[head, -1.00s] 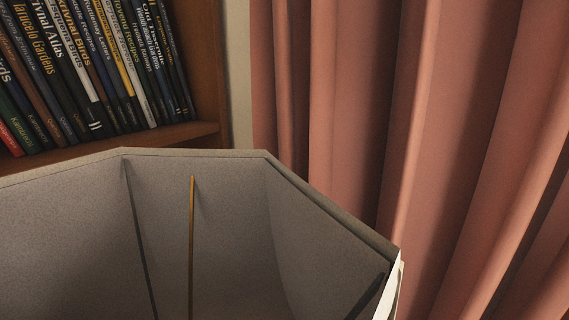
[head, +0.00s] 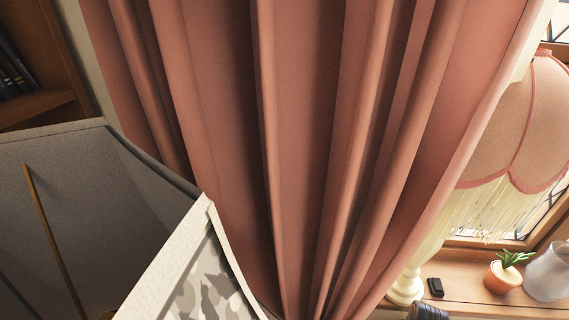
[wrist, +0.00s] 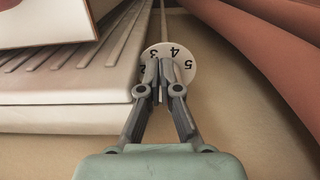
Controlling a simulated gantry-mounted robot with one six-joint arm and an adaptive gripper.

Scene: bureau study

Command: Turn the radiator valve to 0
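The radiator valve's round white dial (wrist: 186,65) shows in the upper middle of the wrist view. The black digits 5, 4 and 3 read upside down, and a part-covered 2 is at its left. My gripper (wrist: 160,82) is right in front of the dial and covers its lower left part. Its two grey fingers are drawn close together with a narrow gap. Whether a valve handle is between them is hidden, and I cannot tell if they touch the dial. The head view shows neither valve nor gripper.
A pale ribbed radiator (wrist: 70,85) lies close left of my gripper. A pink curtain (wrist: 265,50) hangs at right, and the same curtain (head: 300,120) fills the head view's middle. Also there are a grey panelled object (head: 75,190), a fringed lamp (head: 515,125) and a potted plant (head: 505,275).

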